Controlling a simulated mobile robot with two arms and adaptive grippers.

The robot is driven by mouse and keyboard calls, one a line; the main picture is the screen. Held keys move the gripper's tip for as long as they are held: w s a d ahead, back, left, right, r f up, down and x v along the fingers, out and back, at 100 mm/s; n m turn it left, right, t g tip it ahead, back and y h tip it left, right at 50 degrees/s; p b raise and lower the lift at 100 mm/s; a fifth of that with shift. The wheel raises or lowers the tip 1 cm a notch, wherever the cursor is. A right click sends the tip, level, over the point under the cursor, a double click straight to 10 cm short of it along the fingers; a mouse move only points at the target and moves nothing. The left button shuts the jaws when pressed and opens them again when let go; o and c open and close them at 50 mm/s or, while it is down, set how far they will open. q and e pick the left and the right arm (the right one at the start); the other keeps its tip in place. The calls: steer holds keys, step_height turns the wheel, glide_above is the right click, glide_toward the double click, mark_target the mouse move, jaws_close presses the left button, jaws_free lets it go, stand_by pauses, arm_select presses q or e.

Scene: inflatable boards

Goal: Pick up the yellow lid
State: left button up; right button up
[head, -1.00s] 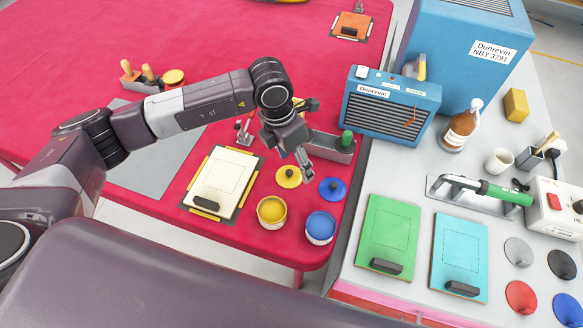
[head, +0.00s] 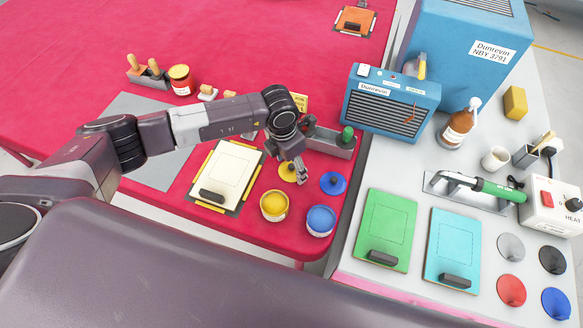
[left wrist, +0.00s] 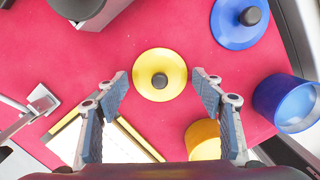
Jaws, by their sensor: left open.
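The yellow lid (left wrist: 160,65) is a round disc with a dark knob (left wrist: 159,80) in its middle. It lies flat on the red table. In the left wrist view it sits between and a little beyond the fingers of my open left gripper (left wrist: 164,95). In the head view the left gripper (head: 301,172) is just above and right of the yellow lid (head: 287,174), partly covering it. The gripper holds nothing. My right gripper is not in view.
A blue lid (head: 333,183), a yellow pot (head: 273,205) and a blue pot (head: 320,220) stand close by. A cream board (head: 227,172) lies to the left. A grey tray (head: 328,142) is behind. The red table (head: 100,60) is clear at the far left.

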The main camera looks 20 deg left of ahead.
arm_select(q)
steer(key=c, duration=1.2)
steer(key=shift+s, duration=0.15)
jaws_close()
